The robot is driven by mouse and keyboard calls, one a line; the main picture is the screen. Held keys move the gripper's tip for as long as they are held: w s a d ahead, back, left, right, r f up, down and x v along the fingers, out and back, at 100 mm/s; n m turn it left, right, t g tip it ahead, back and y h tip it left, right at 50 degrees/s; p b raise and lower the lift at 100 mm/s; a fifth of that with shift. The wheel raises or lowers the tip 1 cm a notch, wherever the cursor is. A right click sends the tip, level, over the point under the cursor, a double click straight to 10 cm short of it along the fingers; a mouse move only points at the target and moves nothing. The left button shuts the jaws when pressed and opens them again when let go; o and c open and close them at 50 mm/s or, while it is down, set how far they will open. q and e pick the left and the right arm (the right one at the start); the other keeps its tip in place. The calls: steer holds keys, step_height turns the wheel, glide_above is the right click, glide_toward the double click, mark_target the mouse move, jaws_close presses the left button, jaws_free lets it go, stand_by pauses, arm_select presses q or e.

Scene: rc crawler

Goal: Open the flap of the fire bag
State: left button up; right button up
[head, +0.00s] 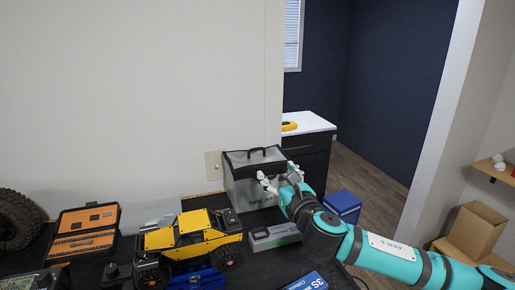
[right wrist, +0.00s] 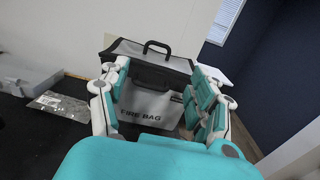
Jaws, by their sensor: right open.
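The fire bag (head: 240,193) is a silver-grey box-shaped bag with black trim, standing on the dark table by the wall. Its top flap (head: 255,157) lies closed, with a black handle on it. In the right wrist view, the flap (right wrist: 125,48) is ahead and the front panel (right wrist: 148,104) reads "FIRE BAG". My right gripper (head: 277,173) is open and empty at the bag's front right. Its fingers (right wrist: 160,72) frame the bag's front in the wrist view and hide part of its sides. I cannot tell whether they touch it. My left gripper is out of view.
A yellow crawler (head: 195,236) stands left of the bag, with an orange-black case (head: 86,232) farther left. A grey box (head: 275,237) lies before the bag. A blue box (head: 343,207) is right of it. A clear packet (right wrist: 62,103) lies left of the bag.

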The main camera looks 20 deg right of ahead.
mark_target(258, 159)
steer(key=w+p, duration=0.1)
steer(key=w, duration=0.5)
steer(key=w+p, duration=0.1)
steer(key=w, duration=0.6)
steer(key=shift+w+a+p, duration=0.2)
steer(key=shift+w+p, duration=0.1)
steer(key=shift+p, duration=0.05)
steer(key=shift+w+f, duration=0.1)
steer(key=shift+w, duration=0.6)
steer(key=shift+s, duration=0.1)
steer(key=shift+c, duration=0.4)
jaws_close()
